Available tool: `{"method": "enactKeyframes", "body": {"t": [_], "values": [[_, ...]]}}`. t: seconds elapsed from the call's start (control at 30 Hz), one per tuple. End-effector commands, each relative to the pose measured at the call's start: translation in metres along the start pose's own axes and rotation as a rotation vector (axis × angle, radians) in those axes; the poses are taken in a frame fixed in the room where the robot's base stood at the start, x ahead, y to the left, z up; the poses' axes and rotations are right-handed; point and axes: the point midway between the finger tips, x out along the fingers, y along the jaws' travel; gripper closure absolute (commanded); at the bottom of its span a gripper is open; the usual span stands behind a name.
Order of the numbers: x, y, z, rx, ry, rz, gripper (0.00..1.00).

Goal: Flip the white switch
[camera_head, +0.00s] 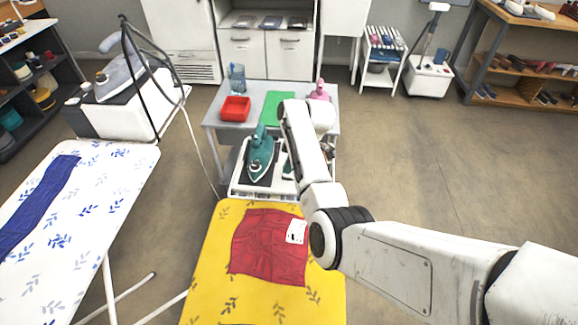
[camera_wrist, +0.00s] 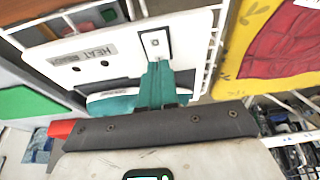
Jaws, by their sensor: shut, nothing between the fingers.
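In the wrist view, the white switch (camera_wrist: 155,43) sits in a small framed plate on a white panel (camera_wrist: 60,65) marked HEAT. My gripper (camera_wrist: 157,66) has its teal fingers together, pointing at the panel. Their tips appear just below the switch plate in the picture. I cannot tell whether they touch it. Nothing is held.
A teal iron (camera_head: 260,152) stands on a dark pad on the white wire rack (camera_head: 240,190). A yellow ironing board (camera_head: 208,265) with a red cloth (camera_head: 265,250) is close by.

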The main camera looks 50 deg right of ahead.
Motion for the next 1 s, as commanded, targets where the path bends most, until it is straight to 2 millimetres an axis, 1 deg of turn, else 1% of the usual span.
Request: {"method": "enactKeyframes", "body": {"t": [0.17, 0.53, 0.7, 0.83, 1.0], "values": [[0.008, 0.0, 0.002, 0.0, 0.0, 0.0, 1.0], [0.01, 0.0, 0.002, 0.0, -0.008, 0.0, 1.0], [0.021, 0.0, 0.002, -0.002, -0.099, -0.003, 1.0], [0.023, -0.001, 0.0, -0.001, -0.187, -0.004, 1.0], [0.026, -0.002, -0.001, 0.003, -0.21, -0.007, 1.0]]}}
